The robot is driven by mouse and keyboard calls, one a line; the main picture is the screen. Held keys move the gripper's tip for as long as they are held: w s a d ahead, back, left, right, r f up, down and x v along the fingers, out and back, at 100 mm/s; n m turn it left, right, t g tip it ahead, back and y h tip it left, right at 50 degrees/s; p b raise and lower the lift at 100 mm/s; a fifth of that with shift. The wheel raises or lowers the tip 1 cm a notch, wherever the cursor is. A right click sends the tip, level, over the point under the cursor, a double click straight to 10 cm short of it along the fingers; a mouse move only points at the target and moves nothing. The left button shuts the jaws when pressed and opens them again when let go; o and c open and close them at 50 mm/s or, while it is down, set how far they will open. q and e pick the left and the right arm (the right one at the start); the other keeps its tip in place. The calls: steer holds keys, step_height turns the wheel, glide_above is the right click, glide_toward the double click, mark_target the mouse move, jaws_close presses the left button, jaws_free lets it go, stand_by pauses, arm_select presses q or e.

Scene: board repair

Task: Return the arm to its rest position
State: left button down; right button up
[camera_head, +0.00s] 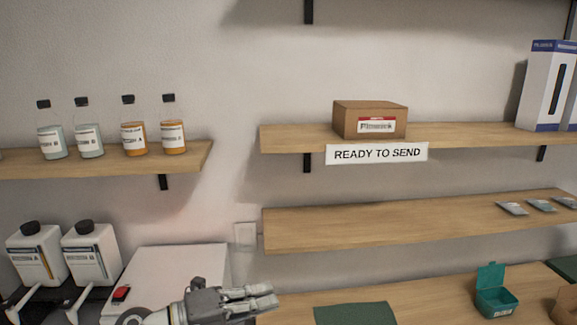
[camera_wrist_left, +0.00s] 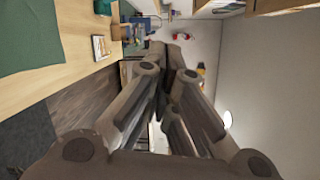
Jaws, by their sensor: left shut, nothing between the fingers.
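My left gripper (camera_head: 262,297) is at the bottom of the head view, its fingers pointing right, in front of a white box-like unit (camera_head: 180,262). It is shut and empty. Its closed fingers (camera_wrist_left: 165,75) also fill the middle of the left wrist view, with nothing between them. My right gripper is in neither view. A cardboard box (camera_head: 369,119) with a label sits on the upper right shelf, above a READY TO SEND sign (camera_head: 376,153).
Several bottles (camera_head: 128,135) stand on the left shelf (camera_head: 110,165). White jugs (camera_head: 92,252) stand below it. The middle right shelf (camera_head: 380,222) holds small packets (camera_head: 541,205) at its right end. A green mat (camera_head: 354,313) and an open green box (camera_head: 492,294) lie on the worktop.

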arm_select(q)
steer(key=w+a+r+n+t+y, duration=0.1)
steer(key=a+n+t+y, duration=0.6)
steer(key=n+t, duration=0.8)
steer(key=s+a+f+n+g+y, duration=0.3)
steer(key=a+f+n+g+y, duration=0.15)
steer(key=f+n, duration=0.25)
steer(key=s+a+f+n+g+y, duration=0.3)
steer(key=f+n+y, duration=0.2)
steer(key=f+n, duration=0.1)
steer(key=s+f+n+g, duration=0.1)
steer(key=s+f+g, duration=0.3)
steer(key=s, duration=0.4)
steer(key=s+a+f+n+g, duration=0.1)
steer(key=s+f+n+g, duration=0.15)
steer(key=s+f, duration=0.4)
steer(key=s+f+n+g, duration=0.1)
steer(key=s+f+g, duration=0.25)
steer(key=s, duration=0.55)
step_height(320, 180, down, 26)
steer(key=g+b, duration=0.2)
steer(key=s+a+f+g+b, duration=0.1)
steer(key=s+a+f, duration=0.2)
steer(key=s+f, duration=1.4)
steer(key=shift+s+f+m, duration=0.35)
steer(key=shift+f+m, duration=0.1)
steer(key=shift+f, duration=0.25)
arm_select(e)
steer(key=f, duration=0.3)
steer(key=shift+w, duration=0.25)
